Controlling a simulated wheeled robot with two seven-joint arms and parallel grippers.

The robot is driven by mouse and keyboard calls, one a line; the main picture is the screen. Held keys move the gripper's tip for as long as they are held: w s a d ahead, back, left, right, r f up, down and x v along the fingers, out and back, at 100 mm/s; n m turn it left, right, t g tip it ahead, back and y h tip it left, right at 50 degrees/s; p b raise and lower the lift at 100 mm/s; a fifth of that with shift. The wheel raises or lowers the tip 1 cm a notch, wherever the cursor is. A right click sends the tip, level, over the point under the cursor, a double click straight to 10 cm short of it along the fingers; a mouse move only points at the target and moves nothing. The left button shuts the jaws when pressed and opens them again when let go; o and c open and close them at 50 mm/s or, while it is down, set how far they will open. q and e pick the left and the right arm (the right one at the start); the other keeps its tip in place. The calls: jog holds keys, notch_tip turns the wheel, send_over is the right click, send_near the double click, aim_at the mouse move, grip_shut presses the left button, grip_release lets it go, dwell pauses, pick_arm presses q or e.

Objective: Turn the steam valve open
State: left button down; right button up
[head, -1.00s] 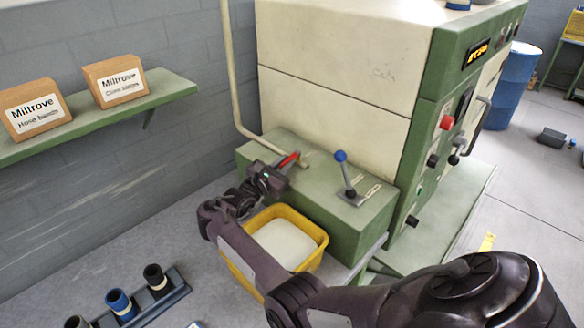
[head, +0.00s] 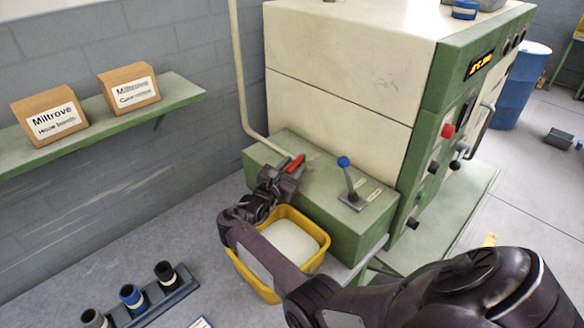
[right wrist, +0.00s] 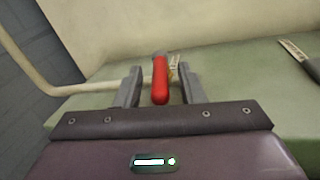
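The steam valve's red handle (head: 296,163) sits on top of the green box, at the end of the cream pipe (head: 240,100). My right gripper (head: 286,166) is close around it in the head view, partly hiding its near end. In the right wrist view, the red handle (right wrist: 160,80) stands between the two grey fingers of my right gripper (right wrist: 161,86), with gaps on both sides. The fingers are open. A small tag beside the handle is partly hidden and unreadable. My left gripper is not in view.
A blue-knobbed lever (head: 348,180) stands on the green box (head: 330,215) to the right. A yellow bin (head: 318,262) with white contents is below my right forearm. The cream and green machine (head: 340,60) rises behind. A shelf (head: 180,98) with two cartons is at left.

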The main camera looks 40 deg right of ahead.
jog(key=shift+f, duration=0.1)
jog(key=shift+a, duration=0.3)
jog(key=shift+b+v, duration=0.6)
jog(key=shift+v, duration=3)
jog(key=shift+c, duration=0.4)
